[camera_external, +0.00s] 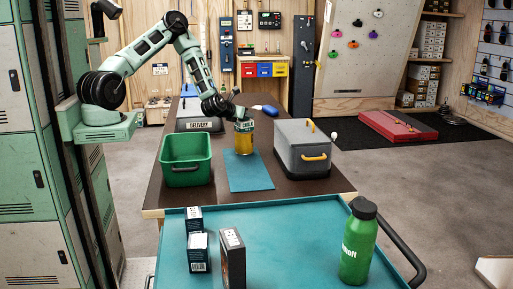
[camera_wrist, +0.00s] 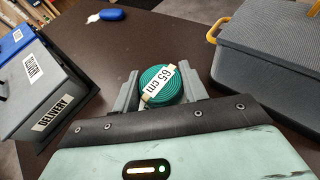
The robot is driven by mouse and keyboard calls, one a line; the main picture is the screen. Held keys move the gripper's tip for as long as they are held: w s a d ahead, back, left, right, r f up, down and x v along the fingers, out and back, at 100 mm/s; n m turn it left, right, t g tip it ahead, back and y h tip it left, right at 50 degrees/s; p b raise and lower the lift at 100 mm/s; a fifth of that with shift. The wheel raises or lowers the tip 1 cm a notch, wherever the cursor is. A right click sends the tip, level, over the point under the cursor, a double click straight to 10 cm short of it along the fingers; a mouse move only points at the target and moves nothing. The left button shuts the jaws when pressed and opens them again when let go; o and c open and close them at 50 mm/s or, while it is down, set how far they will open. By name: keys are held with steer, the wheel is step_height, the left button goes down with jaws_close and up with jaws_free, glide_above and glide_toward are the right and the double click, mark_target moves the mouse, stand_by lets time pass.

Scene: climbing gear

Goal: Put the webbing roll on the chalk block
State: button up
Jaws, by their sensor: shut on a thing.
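In the wrist view the chalk block is hidden beneath the roll and gripper.
A blue mat (camera_external: 250,180) lies in front of the yellow cylinder (camera_external: 243,145). A green bin (camera_external: 185,177) stands left and a grey box with yellow handles (camera_external: 290,159) right. A "DELIVERY" box (camera_external: 199,125) and a blue object (camera_external: 265,110) are farther back.

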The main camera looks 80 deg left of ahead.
steer(key=shift+f, duration=0.15)
steer(key=o, duration=1)
